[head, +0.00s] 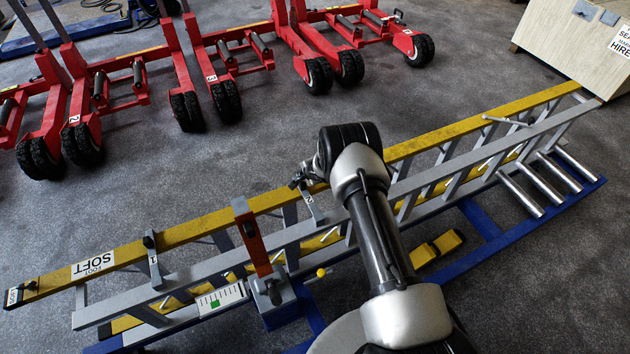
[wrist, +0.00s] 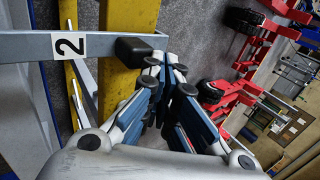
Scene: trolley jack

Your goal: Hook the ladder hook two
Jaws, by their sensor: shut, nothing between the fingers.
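Ladder hook two (head: 312,206) is a grey bar with a white "2" label, lying across the ladder between its rails. In the wrist view hook two (wrist: 105,45) crosses above a yellow rail (wrist: 125,85), with a black block (wrist: 133,50) at its end. The ladder (head: 200,229) is yellow and grey and lies diagonally across the head view. My gripper (head: 297,183) is at the yellow rail beside the hook's far end. In the wrist view my gripper (wrist: 167,68) is shut and empty, its tips close to the black block. I cannot tell whether they touch it.
Hook one (head: 152,260) and an orange-red lever (head: 252,238) stand along the ladder to the left. A blue frame (head: 480,222) lies beneath. Red trolley jacks (head: 215,75) with black wheels stand behind. A pale crate (head: 575,45) is at top right. Grey floor lies between.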

